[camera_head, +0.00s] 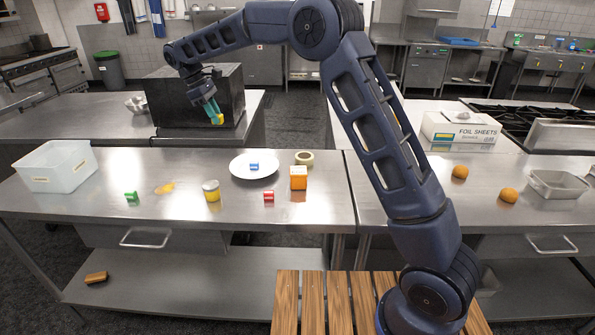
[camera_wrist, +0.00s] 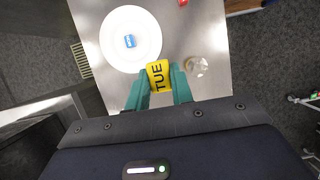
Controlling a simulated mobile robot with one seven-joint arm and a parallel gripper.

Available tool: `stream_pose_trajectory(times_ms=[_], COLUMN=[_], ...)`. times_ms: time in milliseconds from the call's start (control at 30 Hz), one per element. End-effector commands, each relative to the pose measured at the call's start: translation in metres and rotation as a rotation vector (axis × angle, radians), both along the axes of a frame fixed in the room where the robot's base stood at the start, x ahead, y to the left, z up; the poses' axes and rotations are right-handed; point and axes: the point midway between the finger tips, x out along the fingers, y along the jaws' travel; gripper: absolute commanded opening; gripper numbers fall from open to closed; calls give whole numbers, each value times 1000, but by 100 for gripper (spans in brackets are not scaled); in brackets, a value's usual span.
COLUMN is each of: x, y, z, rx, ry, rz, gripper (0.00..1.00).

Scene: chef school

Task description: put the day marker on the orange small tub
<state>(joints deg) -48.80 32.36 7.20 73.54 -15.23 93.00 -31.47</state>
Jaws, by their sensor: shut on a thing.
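My gripper (camera_head: 213,112) is raised in the air beyond the far edge of the front counter, left of the plate in the picture. It is shut on a yellow day marker (camera_head: 219,119). In the wrist view, the marker (camera_wrist: 159,76) reads "TUE" and sits between the teal fingers of my gripper (camera_wrist: 158,86). The orange small tub (camera_head: 298,183), boxy with a pale top, stands on the front counter, right of and below my gripper in the head view. The marker is well apart from it. I cannot make out the tub surely in the wrist view.
A white plate (camera_head: 253,172) holds a blue marker (camera_head: 254,166). A black box (camera_head: 170,100) stands behind.

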Motion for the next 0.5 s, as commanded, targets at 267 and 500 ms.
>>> stream_pose_trajectory(times_ms=[267, 500], x=[14, 11], y=[-101, -184], z=[19, 26], rx=[0, -4], ry=[-2, -4], rz=[2, 10], gripper=[1, 1])
